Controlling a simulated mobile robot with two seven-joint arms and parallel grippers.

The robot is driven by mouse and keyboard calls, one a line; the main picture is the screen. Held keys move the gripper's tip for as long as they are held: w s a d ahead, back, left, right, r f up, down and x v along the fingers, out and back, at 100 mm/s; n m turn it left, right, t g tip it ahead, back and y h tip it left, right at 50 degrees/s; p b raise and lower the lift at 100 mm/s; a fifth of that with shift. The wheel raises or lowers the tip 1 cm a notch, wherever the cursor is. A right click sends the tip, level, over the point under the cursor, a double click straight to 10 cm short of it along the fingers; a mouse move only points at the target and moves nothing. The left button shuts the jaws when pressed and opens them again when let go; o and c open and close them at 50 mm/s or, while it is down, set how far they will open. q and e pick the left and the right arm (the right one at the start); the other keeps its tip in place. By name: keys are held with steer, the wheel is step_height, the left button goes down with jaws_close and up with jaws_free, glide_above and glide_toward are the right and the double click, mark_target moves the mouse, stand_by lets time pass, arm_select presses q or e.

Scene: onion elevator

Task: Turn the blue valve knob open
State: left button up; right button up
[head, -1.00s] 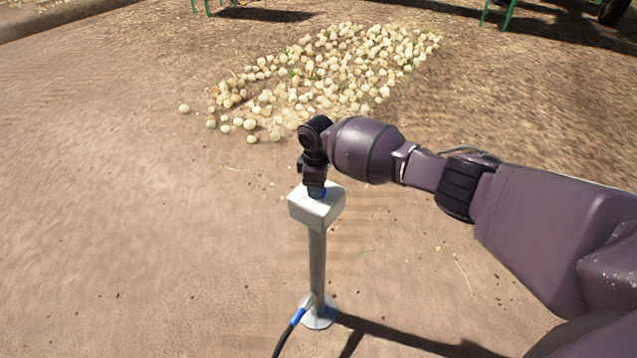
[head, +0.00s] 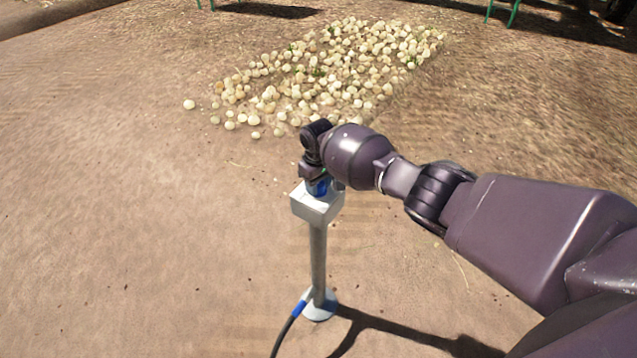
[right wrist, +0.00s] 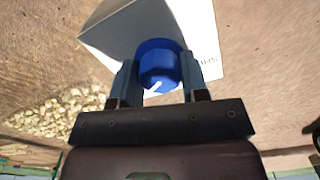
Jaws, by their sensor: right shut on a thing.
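The blue valve knob (right wrist: 158,62) sits on top of a white box (head: 316,207) that stands on a grey post. In the head view the knob (head: 318,187) is mostly hidden by my right gripper (head: 316,182). In the right wrist view my right gripper (right wrist: 158,80) has one finger on each side of the knob and is shut on it. A white mark shows on the knob's face, pointing to the lower left in that view. My left gripper is not in view.
The grey post (head: 318,265) stands on a round base on bare soil, with a black hose (head: 287,335) at its foot. A pile of onions (head: 330,70) lies behind. Green legs stand at the far edge. The ground to the left is clear.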

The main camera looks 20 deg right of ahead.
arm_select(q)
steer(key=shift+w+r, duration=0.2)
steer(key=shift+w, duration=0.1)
arm_select(e)
steer(key=o, duration=0.9)
steer(key=shift+o, duration=0.2)
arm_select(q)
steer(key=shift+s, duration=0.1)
arm_select(e)
steer(key=shift+r, duration=0.3)
step_height(320, 180, up, 9)
steer(key=p, duration=0.2)
steer(key=shift+p, duration=0.3)
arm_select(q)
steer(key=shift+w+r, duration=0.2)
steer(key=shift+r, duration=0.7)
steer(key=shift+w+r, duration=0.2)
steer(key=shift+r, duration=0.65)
arm_select(e)
steer(key=shift+r, duration=0.65)
steer(key=shift+w, duration=0.1)
